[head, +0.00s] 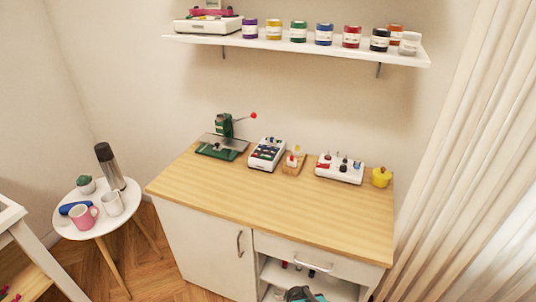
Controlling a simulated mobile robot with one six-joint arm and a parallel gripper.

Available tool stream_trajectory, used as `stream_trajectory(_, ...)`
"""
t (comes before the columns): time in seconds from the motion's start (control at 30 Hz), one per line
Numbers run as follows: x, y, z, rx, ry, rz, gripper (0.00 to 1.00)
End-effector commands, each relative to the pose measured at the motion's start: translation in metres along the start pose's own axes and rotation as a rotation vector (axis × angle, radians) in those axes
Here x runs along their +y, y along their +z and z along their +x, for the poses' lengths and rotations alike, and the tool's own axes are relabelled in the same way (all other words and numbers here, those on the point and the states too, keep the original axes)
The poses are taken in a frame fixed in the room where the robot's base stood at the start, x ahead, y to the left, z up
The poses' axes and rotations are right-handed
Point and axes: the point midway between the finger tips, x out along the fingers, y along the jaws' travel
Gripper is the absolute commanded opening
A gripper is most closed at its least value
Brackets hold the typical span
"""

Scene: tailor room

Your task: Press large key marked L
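A white device (267,154) with rows of dark and coloured keys sits near the back middle of the wooden-topped cabinet. Its key markings are too small to read, so I cannot tell which key is marked L. Another white device (340,168) with red and dark knobs or switches on top stands to its right. I cannot make out any letter on it either. My gripper is not clearly seen in the head view.
The cabinet's wooden top (270,205) is clear in front. A green press (223,140), a small wooden holder (293,163) and a yellow pot (381,177) stand along its back. A wall shelf (300,46) with jars hangs above. A round side table (97,222) stands left.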

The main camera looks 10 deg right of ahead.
Motion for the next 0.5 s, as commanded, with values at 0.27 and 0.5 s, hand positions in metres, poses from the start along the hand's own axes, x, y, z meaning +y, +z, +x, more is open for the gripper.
stream_trajectory(0.27, 0.0, 0.0, 0.0, 0.0, 0.0, 0.0, 0.0)
stream_trajectory(0.5, 0.0, 0.0, 0.0, 0.0, 0.0, 0.0, 0.0)
